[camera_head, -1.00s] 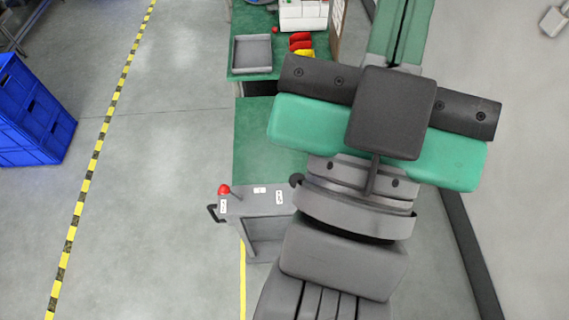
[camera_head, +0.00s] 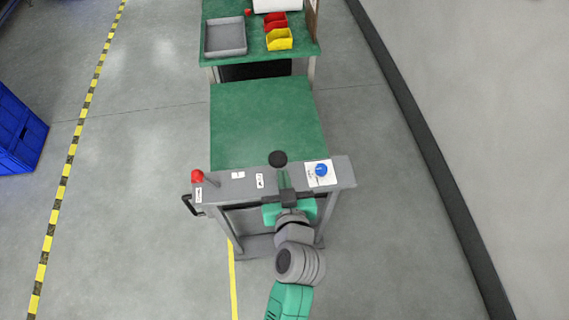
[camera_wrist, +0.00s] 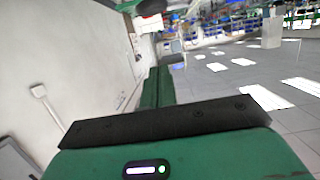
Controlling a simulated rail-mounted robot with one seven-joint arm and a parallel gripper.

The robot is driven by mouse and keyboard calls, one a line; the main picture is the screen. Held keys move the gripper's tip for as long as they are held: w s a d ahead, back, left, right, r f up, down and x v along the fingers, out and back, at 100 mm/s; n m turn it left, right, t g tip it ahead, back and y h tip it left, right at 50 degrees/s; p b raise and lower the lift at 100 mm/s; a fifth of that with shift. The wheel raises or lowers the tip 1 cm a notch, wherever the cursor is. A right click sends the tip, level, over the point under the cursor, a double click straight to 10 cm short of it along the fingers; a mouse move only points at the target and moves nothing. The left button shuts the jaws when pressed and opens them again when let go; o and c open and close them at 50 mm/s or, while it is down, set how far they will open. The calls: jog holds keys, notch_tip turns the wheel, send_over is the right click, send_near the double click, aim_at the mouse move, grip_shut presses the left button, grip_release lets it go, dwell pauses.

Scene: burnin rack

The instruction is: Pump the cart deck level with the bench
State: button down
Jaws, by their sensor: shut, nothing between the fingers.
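The cart has a green deck (camera_head: 262,115) and a grey end panel (camera_head: 235,190). The deck's far edge faces the green-topped bench (camera_head: 285,52); the bench's dark underside shows above that edge, so the deck looks lower. A black round knob (camera_head: 278,158), apparently the pump handle's grip, stands at the panel's middle. A red-knobbed lever (camera_head: 197,176) is at the panel's left and a blue knob (camera_head: 321,170) at its right. My gripper (camera_head: 286,188) is shut and empty at the panel, just below the black knob. Touching or apart, I cannot tell. The wrist view shows its dark bar (camera_wrist: 170,122).
On the bench are a grey tray (camera_head: 225,37), red bins (camera_head: 275,20) and a yellow bin (camera_head: 279,40). A black side handle (camera_head: 188,204) juts left from the cart. Blue crates (camera_head: 18,135) stand far left. Floor is clear on both sides; a wall is at right.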

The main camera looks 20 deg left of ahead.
jog(key=shift+f, duration=0.15)
send_over(279, 165)
notch_tip(279, 165, down, 2)
notch_tip(279, 165, down, 4)
jog(key=shift+r, duration=0.1)
jog(key=shift+f, duration=0.3)
jog(key=shift+f, duration=0.1)
